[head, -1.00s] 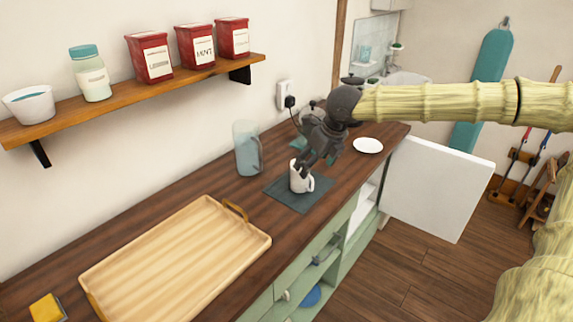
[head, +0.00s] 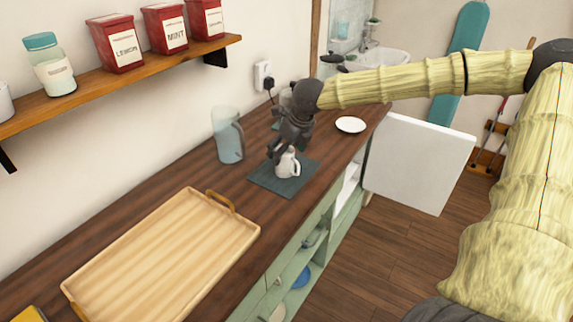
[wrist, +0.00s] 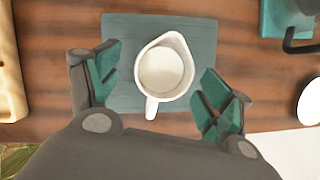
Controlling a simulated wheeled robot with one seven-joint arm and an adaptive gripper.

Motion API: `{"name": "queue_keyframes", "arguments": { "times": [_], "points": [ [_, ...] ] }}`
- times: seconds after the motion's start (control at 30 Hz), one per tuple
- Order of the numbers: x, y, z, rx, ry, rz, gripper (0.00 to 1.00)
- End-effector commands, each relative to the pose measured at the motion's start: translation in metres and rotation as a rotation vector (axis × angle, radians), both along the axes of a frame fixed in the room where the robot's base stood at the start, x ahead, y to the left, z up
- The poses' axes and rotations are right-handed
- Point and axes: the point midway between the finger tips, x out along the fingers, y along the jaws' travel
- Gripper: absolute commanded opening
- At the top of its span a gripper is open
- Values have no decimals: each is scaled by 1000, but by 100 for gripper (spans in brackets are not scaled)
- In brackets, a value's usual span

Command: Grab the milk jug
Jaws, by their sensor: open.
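The milk jug (head: 287,165) is small and white, with a handle, and stands upright on a dark slate mat (head: 264,181) on the counter. In the wrist view the jug (wrist: 163,70) shows from above, its pale inside visible and its handle pointing toward the bottom of the picture. My gripper (head: 280,154) is at the jug, its near side covering part of the jug in the head view. In the wrist view my gripper's teal-padded fingers (wrist: 158,88) are spread, one on each side of the jug, with gaps between pads and jug.
A wooden tray (head: 160,255) lies left of the mat. A clear bluish pitcher (head: 228,136) stands behind the mat near the wall. A white plate (head: 350,125) lies further along the counter. An open white cabinet door (head: 418,165) juts out at the right.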

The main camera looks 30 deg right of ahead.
Motion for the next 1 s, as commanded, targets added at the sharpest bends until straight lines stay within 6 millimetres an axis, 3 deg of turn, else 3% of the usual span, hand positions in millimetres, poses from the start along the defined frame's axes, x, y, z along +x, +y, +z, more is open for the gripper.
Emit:
{"name": "queue_keyframes", "arguments": {
  "times": [0.57, 0.93, 1.0],
  "points": [
    [16, -1, -44, -1, 1, 2, 79],
    [18, -1, -48, 0, -1, 1, 79],
    [18, -1, -48, 0, -1, 1, 68]
  ]
}}
